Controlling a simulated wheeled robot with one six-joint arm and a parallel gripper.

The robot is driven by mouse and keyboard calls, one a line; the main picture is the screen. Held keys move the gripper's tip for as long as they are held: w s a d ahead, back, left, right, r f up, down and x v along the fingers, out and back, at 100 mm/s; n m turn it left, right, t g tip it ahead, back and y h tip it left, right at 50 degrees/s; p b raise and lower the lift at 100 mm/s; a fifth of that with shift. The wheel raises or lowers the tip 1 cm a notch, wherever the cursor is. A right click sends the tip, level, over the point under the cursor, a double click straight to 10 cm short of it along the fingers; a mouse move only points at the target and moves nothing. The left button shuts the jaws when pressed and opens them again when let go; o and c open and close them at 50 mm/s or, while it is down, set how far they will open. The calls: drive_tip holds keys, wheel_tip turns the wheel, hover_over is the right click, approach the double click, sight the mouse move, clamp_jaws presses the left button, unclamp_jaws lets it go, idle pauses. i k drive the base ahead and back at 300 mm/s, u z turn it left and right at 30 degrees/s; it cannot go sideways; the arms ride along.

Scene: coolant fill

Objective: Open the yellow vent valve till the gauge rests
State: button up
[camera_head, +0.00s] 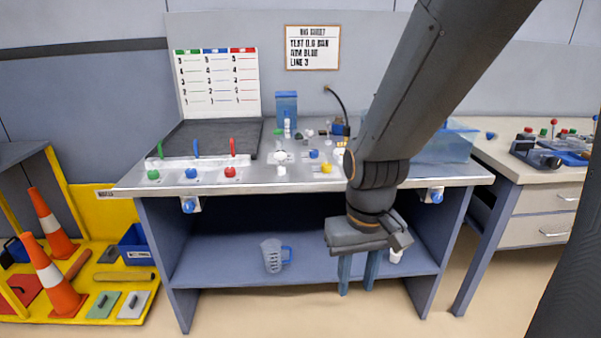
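A small yellow knob (326,168), which looks like the yellow vent valve, sits near the front of the bench top, right of centre. Its turned position is too small to read. I cannot make out a gauge for certain; my arm covers part of the bench to the right of the knob. My gripper (358,273) hangs fingers down in front of the bench, below and to the right of the knob in the picture. Its two blue-grey fingers are apart with nothing visible between them. It touches neither knob nor bench top.
The bench top (255,181) carries blue and white fittings and a blue container (287,106). Green, blue and red levers stand at its left. A measuring jug (273,257) is on the lower shelf (215,268). Traffic cones (55,287) stand at left, a side bench (540,160) at right.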

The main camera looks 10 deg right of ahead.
sight(326, 168)
drive_tip(key=i, duration=1)
drive_tip(key=z, duration=0.8)
